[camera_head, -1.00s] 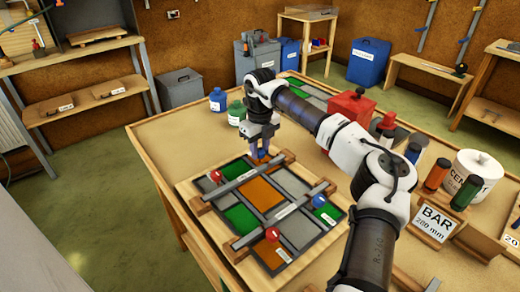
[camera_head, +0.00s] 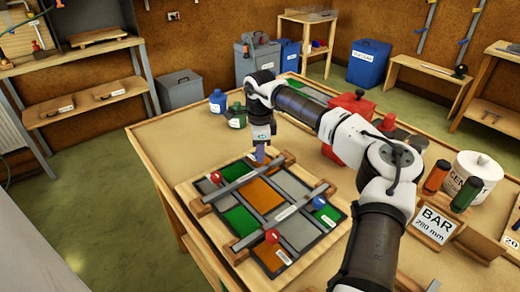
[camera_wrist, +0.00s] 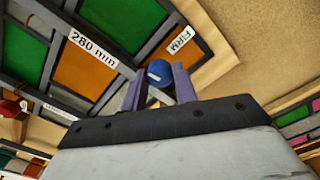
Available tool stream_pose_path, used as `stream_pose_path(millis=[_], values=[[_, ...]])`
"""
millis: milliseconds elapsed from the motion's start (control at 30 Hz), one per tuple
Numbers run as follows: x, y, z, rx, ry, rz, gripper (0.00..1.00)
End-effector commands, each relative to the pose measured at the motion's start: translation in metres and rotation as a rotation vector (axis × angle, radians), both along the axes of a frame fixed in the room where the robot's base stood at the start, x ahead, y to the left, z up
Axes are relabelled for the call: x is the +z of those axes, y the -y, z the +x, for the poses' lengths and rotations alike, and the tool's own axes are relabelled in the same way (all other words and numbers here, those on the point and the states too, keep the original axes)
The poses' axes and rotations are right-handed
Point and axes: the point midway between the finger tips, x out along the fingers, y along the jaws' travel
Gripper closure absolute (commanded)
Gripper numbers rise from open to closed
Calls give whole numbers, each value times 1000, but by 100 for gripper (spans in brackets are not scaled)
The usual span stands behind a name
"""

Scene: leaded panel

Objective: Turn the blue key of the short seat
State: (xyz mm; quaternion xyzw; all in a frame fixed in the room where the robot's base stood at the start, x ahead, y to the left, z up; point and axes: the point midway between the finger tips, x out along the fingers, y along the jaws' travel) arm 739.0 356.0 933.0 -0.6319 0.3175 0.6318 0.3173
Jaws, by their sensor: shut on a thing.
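The leaded panel (camera_head: 240,217) lies in a wooden frame on the table, with green, orange and grey panes between dark bars. My gripper (camera_head: 261,157) points down at the panel's far corner. In the wrist view, its two purple fingers (camera_wrist: 160,88) are shut on a round blue key (camera_wrist: 158,71) with a pale mark. The fingers largely hide this key in the head view. Another blue key (camera_head: 319,202) stands at the right side, and red keys stand at the left (camera_head: 215,177) and the near side (camera_head: 272,236).
A "280 mm" label (camera_wrist: 92,54) and a "FIRM" label (camera_wrist: 181,40) show near the held key. Blue (camera_head: 217,101) and green (camera_head: 237,115) bottles stand behind the panel.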

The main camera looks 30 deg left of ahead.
Motion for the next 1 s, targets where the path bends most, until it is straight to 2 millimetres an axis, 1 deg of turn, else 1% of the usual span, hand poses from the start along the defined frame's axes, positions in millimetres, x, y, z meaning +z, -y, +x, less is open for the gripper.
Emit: stream_pose_path(millis=[1000], values=[[2,-1,0,956,2,2,94]])
